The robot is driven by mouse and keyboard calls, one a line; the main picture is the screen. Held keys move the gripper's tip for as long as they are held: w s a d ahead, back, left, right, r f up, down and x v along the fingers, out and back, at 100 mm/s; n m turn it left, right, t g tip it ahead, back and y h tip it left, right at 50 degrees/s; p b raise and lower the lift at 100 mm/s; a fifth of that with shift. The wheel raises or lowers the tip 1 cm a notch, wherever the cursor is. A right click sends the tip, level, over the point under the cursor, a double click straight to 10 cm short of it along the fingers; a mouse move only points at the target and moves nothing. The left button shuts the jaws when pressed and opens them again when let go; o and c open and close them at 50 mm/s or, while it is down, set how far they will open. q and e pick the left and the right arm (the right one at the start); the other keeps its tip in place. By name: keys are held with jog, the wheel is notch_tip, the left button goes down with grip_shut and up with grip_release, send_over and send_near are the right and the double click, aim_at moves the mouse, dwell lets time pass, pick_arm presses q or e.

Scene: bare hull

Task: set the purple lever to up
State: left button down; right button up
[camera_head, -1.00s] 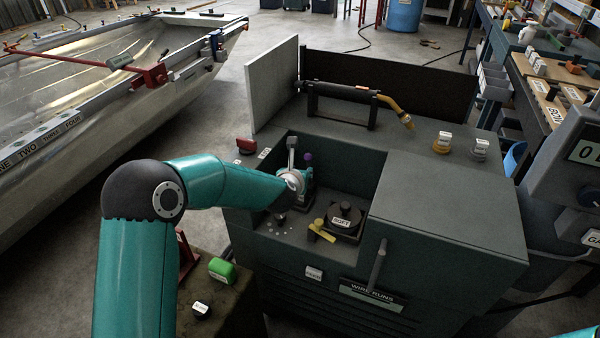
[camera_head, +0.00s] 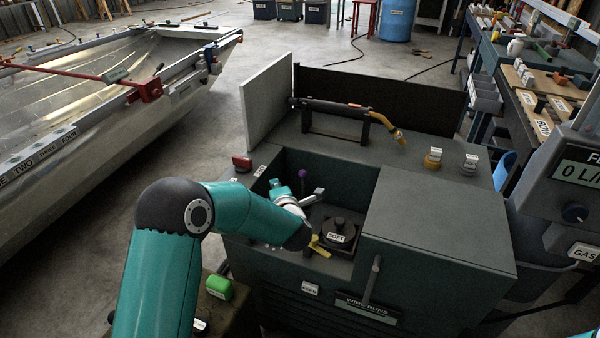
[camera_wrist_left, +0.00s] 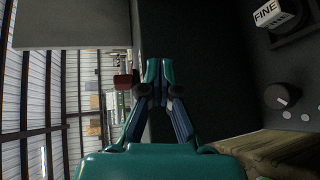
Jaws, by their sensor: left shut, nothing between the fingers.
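The purple lever's round knob (camera_head: 302,173) shows in the head view inside the open recess of the dark green cabinet. Its stem shows a little below the knob, and its base is hidden by my left wrist. I cannot tell its setting. My left gripper (camera_head: 274,187) is in the recess, left of the purple knob and apart from it, pointing away to the upper left. In the left wrist view the left gripper (camera_wrist_left: 158,65) has its fingertips together with nothing between them. The purple lever is not in the left wrist view. My right gripper is out of view.
In the recess, a black round part labelled SOFT (camera_head: 336,236) and a yellow handle (camera_head: 318,247) lie right of my wrist. A red knob (camera_head: 241,162) sits on the cabinet's left edge. A FINE dial (camera_wrist_left: 285,16) shows in the left wrist view.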

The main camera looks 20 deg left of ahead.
pick_arm(q)
jog(key=s+d+r+m+p, duration=0.1)
jog(key=s+d+m+p, duration=0.1)
jog(key=d+m+p, duration=0.1)
jog(key=p, duration=0.4)
send_over(303, 186)
jog(key=s, duration=0.4)
jog(key=shift+f, duration=2.35)
jog(key=shift+w+d+m, duration=0.15)
jog(key=shift+d+m, duration=0.05)
jog(key=shift+m, duration=0.2)
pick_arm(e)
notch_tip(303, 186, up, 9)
